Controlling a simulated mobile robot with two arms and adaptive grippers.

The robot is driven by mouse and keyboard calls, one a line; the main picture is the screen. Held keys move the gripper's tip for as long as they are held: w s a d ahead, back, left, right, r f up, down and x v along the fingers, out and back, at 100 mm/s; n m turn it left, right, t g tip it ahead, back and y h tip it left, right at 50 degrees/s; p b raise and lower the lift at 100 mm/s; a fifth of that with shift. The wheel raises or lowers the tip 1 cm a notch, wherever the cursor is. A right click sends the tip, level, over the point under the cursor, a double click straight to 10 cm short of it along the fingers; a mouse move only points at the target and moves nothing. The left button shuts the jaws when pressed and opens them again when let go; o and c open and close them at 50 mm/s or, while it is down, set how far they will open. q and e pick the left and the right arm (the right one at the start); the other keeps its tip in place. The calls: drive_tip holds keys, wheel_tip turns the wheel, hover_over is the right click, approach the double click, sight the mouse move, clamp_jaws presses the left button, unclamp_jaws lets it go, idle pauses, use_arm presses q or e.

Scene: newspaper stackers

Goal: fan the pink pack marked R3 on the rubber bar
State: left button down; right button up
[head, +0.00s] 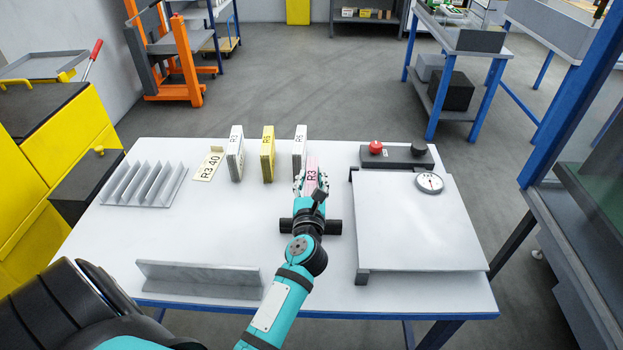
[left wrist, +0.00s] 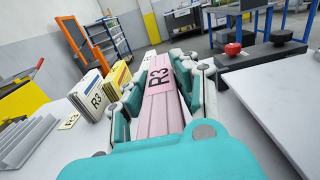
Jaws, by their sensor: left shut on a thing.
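My right gripper is not in view.
A tag R3 40 (head: 209,166) and slotted rack (head: 143,186) lie left. A metal angle (head: 200,279) is in front. A scale plate (head: 415,225) fills the right.

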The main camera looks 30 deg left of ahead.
sight(311, 192)
use_arm(q)
drive_tip(key=shift+s, duration=0.1)
drive_tip(key=shift+s+d+f, duration=0.1)
drive_tip(key=shift+s+d, duration=0.25)
drive_tip(key=shift+s, duration=0.15)
drive_tip(key=shift+s+d, duration=0.1)
drive_tip(key=shift+s+d, duration=0.1)
drive_tip(key=shift+s, duration=0.1)
drive_tip(key=shift+s+d, duration=0.15)
drive_tip(key=shift+s, duration=0.1)
drive_tip(key=shift+s+d+f, duration=0.1)
drive_tip(key=shift+s+d, duration=0.25)
drive_tip(key=shift+s, duration=0.2)
drive_tip(key=shift+s, duration=0.1)
